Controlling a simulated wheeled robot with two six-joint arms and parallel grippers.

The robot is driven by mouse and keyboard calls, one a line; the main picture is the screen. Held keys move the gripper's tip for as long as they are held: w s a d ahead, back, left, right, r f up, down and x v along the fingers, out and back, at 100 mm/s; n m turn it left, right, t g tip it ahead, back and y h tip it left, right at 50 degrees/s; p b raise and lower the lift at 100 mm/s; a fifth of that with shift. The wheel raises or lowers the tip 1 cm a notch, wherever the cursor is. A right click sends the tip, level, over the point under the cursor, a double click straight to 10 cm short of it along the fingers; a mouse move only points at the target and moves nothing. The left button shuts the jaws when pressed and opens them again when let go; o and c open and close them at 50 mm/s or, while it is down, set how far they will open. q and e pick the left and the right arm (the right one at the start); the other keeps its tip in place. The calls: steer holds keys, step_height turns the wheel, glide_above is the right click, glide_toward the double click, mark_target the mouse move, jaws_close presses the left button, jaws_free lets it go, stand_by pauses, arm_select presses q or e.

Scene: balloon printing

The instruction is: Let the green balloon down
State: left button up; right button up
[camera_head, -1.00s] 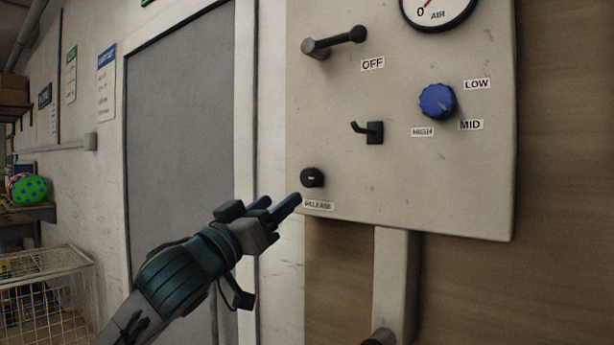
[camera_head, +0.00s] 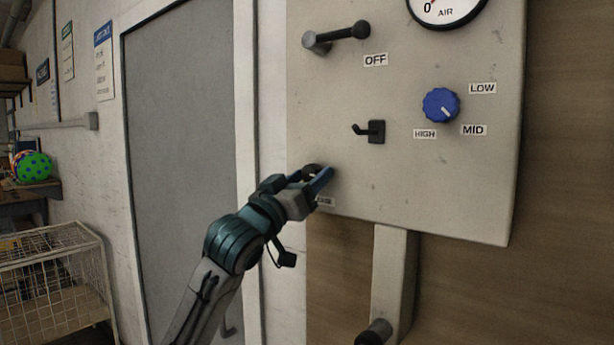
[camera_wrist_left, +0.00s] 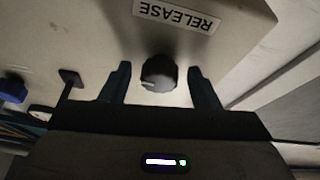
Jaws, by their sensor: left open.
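A round green thing with dark dots (camera_head: 32,166), which may be the green balloon, sits on the shelf at the far left. My left gripper (camera_head: 318,174) is at the black release knob, low on the grey panel (camera_head: 440,190). In the left wrist view the open fingers stand on either side of the release knob (camera_wrist_left: 158,73), with gaps showing between it and each finger. The RELEASE label (camera_wrist_left: 176,16) is beyond the knob. In the head view the gripper covers most of the knob and part of its label. My right gripper is not in view.
The panel also bears a lever (camera_head: 336,38) by OFF, a black hook (camera_head: 370,131), a blue dial (camera_head: 440,105) and an air gauge (camera_head: 446,8). A post with a dark-tipped fitting (camera_head: 374,333) is below. A wire cart (camera_head: 60,280) stands at the left.

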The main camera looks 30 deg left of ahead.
arm_select(q)
steer(key=c, duration=1)
steer(key=n+y, duration=0.1)
steer(key=n, duration=0.2)
steer(key=n+y, duration=0.2)
steer(key=n, duration=0.1)
steer(key=shift+d+n+g+b, duration=0.2)
steer(key=shift+n+g+b, duration=0.1)
steer(key=n+g+y, duration=0.1)
steer(key=n, duration=0.2)
steer(key=n+y, duration=0.2)
steer(key=n, duration=0.2)
steer(key=shift+d+r+g, duration=0.15)
steer(key=shift+r+g, duration=0.05)
steer(key=shift+g, duration=0.2)
steer(key=n+g, duration=0.1)
steer(key=n, duration=0.3)
steer(key=shift+r+y, duration=0.1)
steer(key=shift+y, duration=0.3)
steer(key=shift+r+n+g, duration=0.1)
steer(key=shift+n+g, duration=0.9)
steer(key=shift+n, duration=1.2)
